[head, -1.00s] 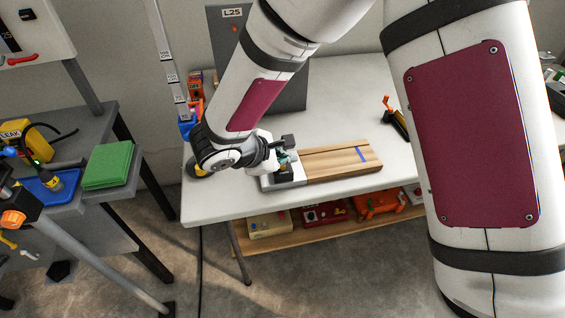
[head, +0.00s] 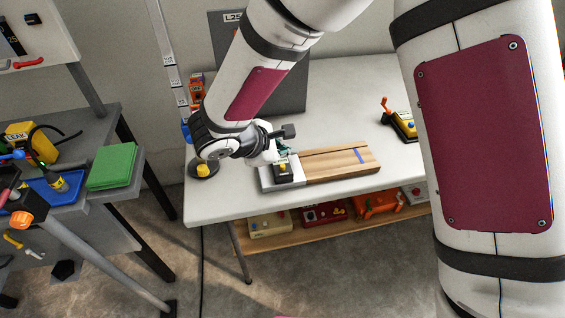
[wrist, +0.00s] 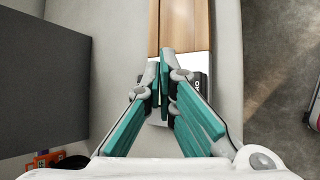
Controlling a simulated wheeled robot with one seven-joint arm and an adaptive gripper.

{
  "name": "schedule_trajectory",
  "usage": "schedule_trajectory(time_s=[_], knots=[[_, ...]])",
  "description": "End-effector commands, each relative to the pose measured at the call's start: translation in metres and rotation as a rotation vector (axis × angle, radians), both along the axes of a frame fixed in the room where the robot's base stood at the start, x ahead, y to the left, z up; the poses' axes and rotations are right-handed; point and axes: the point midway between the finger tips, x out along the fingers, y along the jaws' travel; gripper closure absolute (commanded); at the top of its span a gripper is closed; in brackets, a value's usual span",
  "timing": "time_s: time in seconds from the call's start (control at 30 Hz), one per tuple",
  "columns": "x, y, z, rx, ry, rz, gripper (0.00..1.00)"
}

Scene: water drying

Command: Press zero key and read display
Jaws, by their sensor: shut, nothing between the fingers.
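A small black block with a yellow key (head: 284,168) sits on the pale metal left end of a wooden board (head: 340,160) on the white table. In the wrist view, part of the black block (wrist: 201,84) with white lettering shows just right of the fingers; the lettering is too small and covered to read. My gripper (head: 282,148) is shut and empty, just behind and above the block in the head view. In the wrist view its teal fingers (wrist: 165,52) meet over the board's metal end. I cannot make out a display with readable figures.
A grey upright panel (head: 285,85) stands at the back of the table. A yellow and black device (head: 403,124) is at the back right. A black round piece with a yellow top (head: 203,168) lies at the table's left. The table around the board is mostly clear.

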Motion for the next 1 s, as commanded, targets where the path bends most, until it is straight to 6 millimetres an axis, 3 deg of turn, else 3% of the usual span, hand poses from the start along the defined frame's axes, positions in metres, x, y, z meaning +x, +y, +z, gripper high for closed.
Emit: schedule_trajectory(time_s=[0.43,1.0], knots=[[-0.001,0.000,0.040,0.001,0.000,-0.001,1.00],[0.000,0.000,0.042,0.001,0.000,-0.001,1.00]])
